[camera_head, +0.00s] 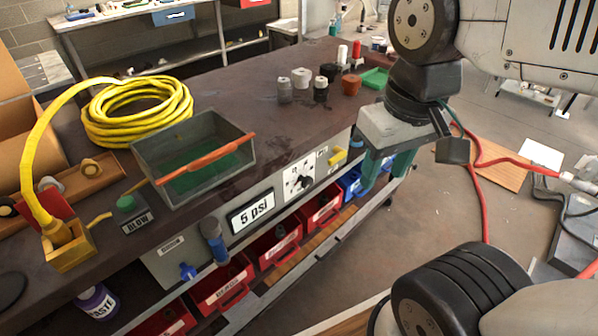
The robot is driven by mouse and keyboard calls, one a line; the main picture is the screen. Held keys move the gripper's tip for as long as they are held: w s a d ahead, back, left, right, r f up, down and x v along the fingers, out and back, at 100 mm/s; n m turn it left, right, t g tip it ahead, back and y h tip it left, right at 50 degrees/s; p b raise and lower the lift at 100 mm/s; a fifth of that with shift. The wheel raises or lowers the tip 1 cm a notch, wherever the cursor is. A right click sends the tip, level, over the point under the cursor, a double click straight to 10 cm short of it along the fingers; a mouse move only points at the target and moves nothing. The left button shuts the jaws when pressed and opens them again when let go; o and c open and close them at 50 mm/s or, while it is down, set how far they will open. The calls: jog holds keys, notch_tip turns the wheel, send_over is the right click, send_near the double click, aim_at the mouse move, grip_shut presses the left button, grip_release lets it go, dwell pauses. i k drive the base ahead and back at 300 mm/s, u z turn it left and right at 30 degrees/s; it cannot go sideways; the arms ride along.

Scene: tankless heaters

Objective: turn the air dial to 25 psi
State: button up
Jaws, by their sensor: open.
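The air dial (297,183) is a white square plate with tick marks and a dark knob, on the grey front panel of the workbench near the picture's middle. A white display (251,212) left of it reads "5 psi". My gripper (384,172) points down to the right of the dial, past the bench's front edge. Its teal fingers are open and apart from the dial. Nothing shows between them, though the fingertips are small and partly hard to see. The fine marks on the dial are too small to read.
A yellow handle (340,157) sticks out of the panel between the dial and my gripper. A grey tray (193,160) and coiled yellow hose (137,108) lie on the bench. Red bins (321,208) stand below the panel. A green BLOW button (126,203) sits at left.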

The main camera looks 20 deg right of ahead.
aim_at(308, 182)
jog(key=u, duration=1.45)
jog(key=k, duration=0.4)
jog(key=z, duration=2.45)
